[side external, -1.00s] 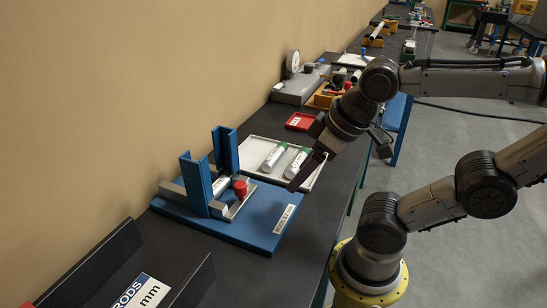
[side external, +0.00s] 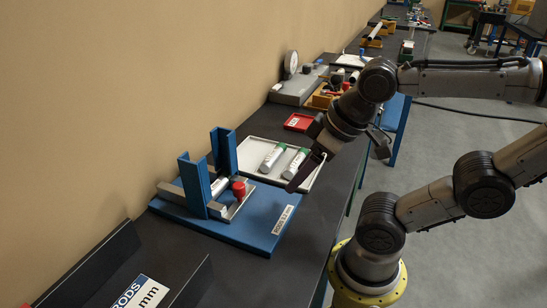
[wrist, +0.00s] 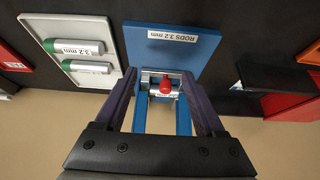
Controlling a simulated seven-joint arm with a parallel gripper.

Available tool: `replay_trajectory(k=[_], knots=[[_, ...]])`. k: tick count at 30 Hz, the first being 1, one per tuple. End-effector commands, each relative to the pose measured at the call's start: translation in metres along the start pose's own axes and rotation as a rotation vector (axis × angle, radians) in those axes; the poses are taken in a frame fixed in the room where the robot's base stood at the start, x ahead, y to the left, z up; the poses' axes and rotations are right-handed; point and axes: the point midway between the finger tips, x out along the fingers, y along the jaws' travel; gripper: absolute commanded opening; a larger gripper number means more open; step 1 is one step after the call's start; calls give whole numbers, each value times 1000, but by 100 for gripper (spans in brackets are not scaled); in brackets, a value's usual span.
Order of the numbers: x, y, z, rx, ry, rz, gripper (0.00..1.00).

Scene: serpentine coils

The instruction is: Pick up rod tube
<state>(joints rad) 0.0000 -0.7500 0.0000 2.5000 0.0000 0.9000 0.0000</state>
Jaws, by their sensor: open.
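Two silver rod tubes with green caps lie side by side in a pale tray (side external: 254,142); one tube (side external: 273,158) is left of the other (side external: 298,163). In the wrist view they show at upper left, one tube (wrist: 82,47) labelled 3.2 mm above the other (wrist: 92,68). Another silver tube (side external: 219,187) with a red cap (side external: 240,188) lies in a blue fixture (side external: 261,231) labelled RODS 3.2 mm. My gripper (side external: 296,186) is open and empty, above the bench near the tray's front side. In the wrist view the red cap (wrist: 166,88) shows between my fingers (wrist: 159,77).
Two blue uprights (side external: 195,186) stand on the fixture near the wall. A black angled holder with a RODS label (side external: 140,294) sits at the front. A small red tray (side external: 300,122) and a grey gauge stand (side external: 298,88) lie behind the pale tray.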

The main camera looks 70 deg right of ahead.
Motion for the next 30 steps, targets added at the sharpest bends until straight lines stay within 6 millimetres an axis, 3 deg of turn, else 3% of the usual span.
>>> replay_trajectory(k=[5, 11, 17, 23, 26, 30], knots=[[0, 0, 1, -58, -3, 0, 72], [-10, 0, -3, -406, -23, -5, 72], [-27, 6, -32, -848, -73, -17, 72], [-35, 26, -73, -1238, -160, -62, 72], [-33, 43, -96, -1413, -212, -109, 72], [-21, 82, -130, -1621, -284, -213, 72]])
